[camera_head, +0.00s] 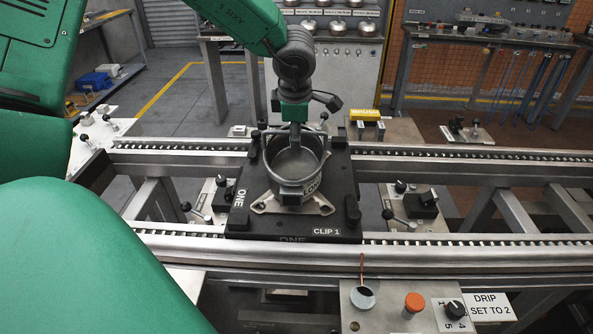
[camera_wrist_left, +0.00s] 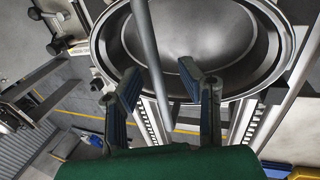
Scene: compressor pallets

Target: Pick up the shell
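The shell (camera_head: 297,183) is a round, open-topped grey metal housing standing upright on a black pallet (camera_head: 240,215) marked ONE and CLIP 1. In the left wrist view its hollow inside (camera_wrist_left: 205,45) shows, with a thin grey bar (camera_wrist_left: 149,45) across the opening. My left gripper (camera_head: 296,130) points down over the far side of the shell's rim. In the left wrist view my left gripper (camera_wrist_left: 158,80) has its blue-padded fingers apart, one on each side of the bar. Contact with the bar cannot be told. My right gripper is not in view.
The pallet sits across two metal roller rails (camera_head: 450,255). Clamp levers (camera_head: 410,205) stand beside it. A control panel with an orange button (camera_head: 414,302) and a "DRIP SET TO 2" sign (camera_head: 490,306) is in front. A bench with metal parts (camera_head: 330,25) stands behind.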

